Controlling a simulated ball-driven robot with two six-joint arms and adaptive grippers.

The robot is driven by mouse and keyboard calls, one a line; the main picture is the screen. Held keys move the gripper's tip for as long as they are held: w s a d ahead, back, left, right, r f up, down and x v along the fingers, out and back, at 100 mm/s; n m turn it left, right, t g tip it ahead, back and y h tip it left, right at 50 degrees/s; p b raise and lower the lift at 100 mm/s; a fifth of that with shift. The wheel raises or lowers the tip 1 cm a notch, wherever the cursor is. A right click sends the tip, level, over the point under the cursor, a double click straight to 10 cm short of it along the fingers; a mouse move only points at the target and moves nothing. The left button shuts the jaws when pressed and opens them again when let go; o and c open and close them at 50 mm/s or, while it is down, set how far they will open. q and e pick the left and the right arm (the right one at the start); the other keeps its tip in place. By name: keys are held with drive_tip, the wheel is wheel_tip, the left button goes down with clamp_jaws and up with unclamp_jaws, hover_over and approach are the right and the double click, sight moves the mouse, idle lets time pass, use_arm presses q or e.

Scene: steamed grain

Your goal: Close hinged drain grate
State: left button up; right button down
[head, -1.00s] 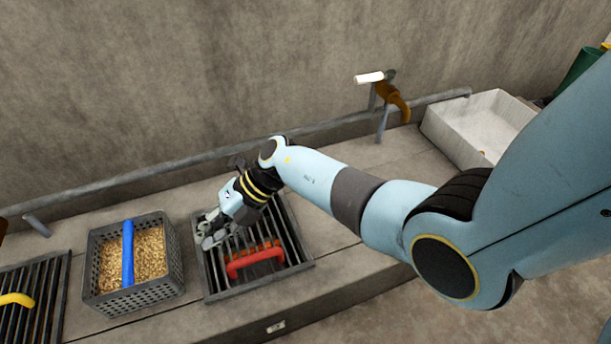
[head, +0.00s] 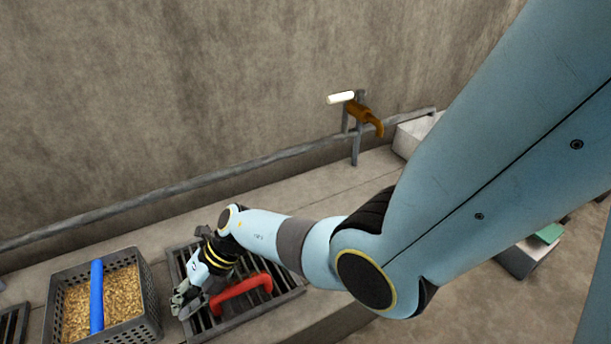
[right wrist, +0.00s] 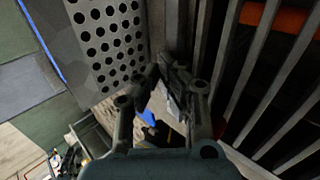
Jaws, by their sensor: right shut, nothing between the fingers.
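A dark slatted drain grate (head: 287,282) with a red handle (head: 240,290) lies at the bottom centre of the head view. It looks nearly flat in its frame, but I cannot tell whether it is fully seated. My right gripper (head: 183,302) is shut and empty at the grate's left edge, left of the handle. In the right wrist view its fingertips (right wrist: 166,80) meet between the grey perforated crate wall and the grate's slats (right wrist: 262,75). Part of the red handle (right wrist: 277,17) shows beyond the slats. My forearm hides the grate's back part. My left gripper is out of view.
A grey perforated crate (head: 150,300) of grain with a blue handle (head: 97,295) stands close left of the grate. Another grate (head: 12,325) is at the far left edge. A brown tap (head: 365,117) and a pipe run along the wall behind. The ledge behind the grate is clear.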

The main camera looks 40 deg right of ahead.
drive_tip(key=shift+s+f, duration=0.1)
drive_tip(key=shift+f, duration=0.15)
idle(0.4)
drive_tip(key=shift+d, duration=0.15)
drive_tip(key=shift+d+r, duration=0.2)
drive_tip(key=shift+r, duration=0.05)
drive_tip(key=v, duration=1.1)
drive_tip(key=shift+r, duration=0.25)
